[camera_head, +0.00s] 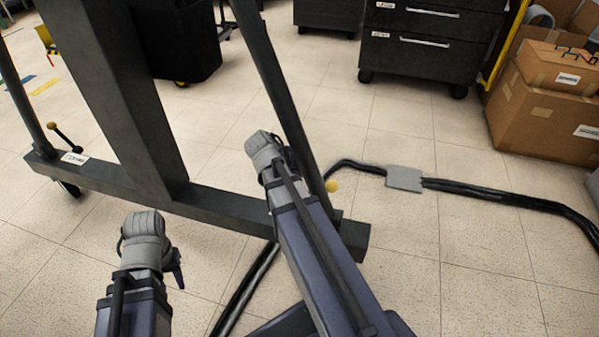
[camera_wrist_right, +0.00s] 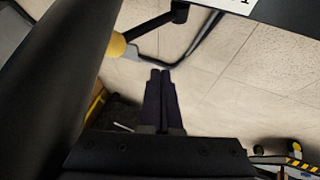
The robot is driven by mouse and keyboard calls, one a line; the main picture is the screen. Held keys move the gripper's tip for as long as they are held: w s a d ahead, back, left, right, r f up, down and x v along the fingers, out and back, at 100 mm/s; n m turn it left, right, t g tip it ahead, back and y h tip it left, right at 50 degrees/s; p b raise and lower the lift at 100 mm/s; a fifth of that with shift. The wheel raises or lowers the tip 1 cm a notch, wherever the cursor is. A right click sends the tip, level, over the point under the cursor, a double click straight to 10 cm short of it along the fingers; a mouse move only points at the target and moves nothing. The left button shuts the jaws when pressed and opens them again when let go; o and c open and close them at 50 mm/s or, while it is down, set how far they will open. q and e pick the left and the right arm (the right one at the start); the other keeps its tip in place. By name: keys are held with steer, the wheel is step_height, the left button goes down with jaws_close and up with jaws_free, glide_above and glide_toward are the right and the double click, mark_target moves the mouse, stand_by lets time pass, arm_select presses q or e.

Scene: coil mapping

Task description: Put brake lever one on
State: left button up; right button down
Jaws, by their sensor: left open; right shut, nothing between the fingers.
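A brake lever with a yellow knob (camera_head: 332,186) is at the right end of the stand's base beam (camera_head: 215,208). The right wrist view shows a yellow knob (camera_wrist_right: 117,45) on a black rod, beside a dark post and a partly cut-off white label (camera_wrist_right: 238,5). My right gripper (camera_wrist_right: 160,73) is shut and empty, its tips below the rod in the picture and apart from the knob. Another yellow-knobbed lever (camera_head: 66,139) stands at the beam's left end beside a white label. My left gripper (camera_head: 178,270) is open and empty, in front of the beam. Which lever is one cannot be read.
Black cables (camera_head: 480,190) cross the floor at right, through a grey plate (camera_head: 404,179). Cardboard boxes (camera_head: 545,115) stand at right. A black drawer cabinet (camera_head: 432,50) and a black bin (camera_head: 178,40) are behind. Floor in front of the cables is clear.

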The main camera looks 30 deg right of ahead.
steer(key=p+v, duration=0.6)
steer(key=v, duration=0.1)
steer(key=shift+a+r, duration=0.2)
steer(key=shift+r, duration=0.15)
steer(key=shift+s, duration=0.1)
